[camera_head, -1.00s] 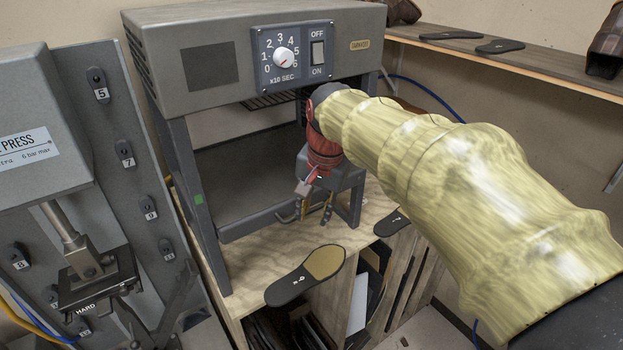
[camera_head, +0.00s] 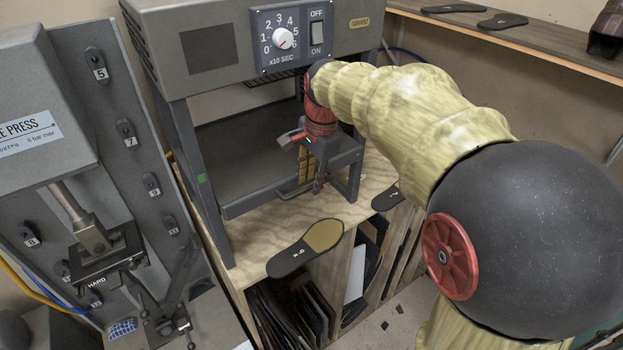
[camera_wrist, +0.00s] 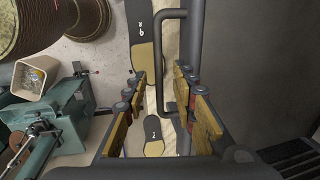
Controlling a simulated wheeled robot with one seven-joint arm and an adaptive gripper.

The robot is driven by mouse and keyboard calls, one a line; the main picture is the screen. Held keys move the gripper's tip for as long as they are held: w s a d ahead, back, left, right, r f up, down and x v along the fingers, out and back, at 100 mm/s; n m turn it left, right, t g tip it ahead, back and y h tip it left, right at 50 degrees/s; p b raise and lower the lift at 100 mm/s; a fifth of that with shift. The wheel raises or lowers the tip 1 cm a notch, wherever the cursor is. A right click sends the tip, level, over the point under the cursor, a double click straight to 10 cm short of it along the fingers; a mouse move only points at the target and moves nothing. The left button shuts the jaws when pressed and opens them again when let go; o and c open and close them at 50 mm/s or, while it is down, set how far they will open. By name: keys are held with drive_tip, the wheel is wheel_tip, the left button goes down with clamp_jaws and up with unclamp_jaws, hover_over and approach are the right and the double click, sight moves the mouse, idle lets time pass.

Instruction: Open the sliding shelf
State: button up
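The sliding shelf (camera_head: 245,165) is a flat dark grey tray inside the grey heater frame, and it also shows in the wrist view (camera_wrist: 245,60). Its handle (camera_wrist: 159,65) is a dark bent bar on the front edge; in the head view the handle (camera_head: 287,194) is partly hidden behind my gripper. My gripper (camera_head: 313,182) points down at the shelf's front right. In the wrist view my gripper (camera_wrist: 160,90) is open, with yellow-padded fingers apart. The handle's near end appears between the fingers, with gaps on both sides. I cannot tell its exact depth.
The heater's control box (camera_head: 260,40) is just above my wrist. A frame leg (camera_head: 356,172) stands close to the right of my gripper. An insole (camera_head: 305,249) lies on the wooden bench in front. The press (camera_head: 35,110) stands at the left.

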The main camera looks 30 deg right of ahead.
drive_tip(key=shift+f, duration=0.3)
drive_tip(key=shift+c, duration=0.4)
clamp_jaws()
idle(0.4)
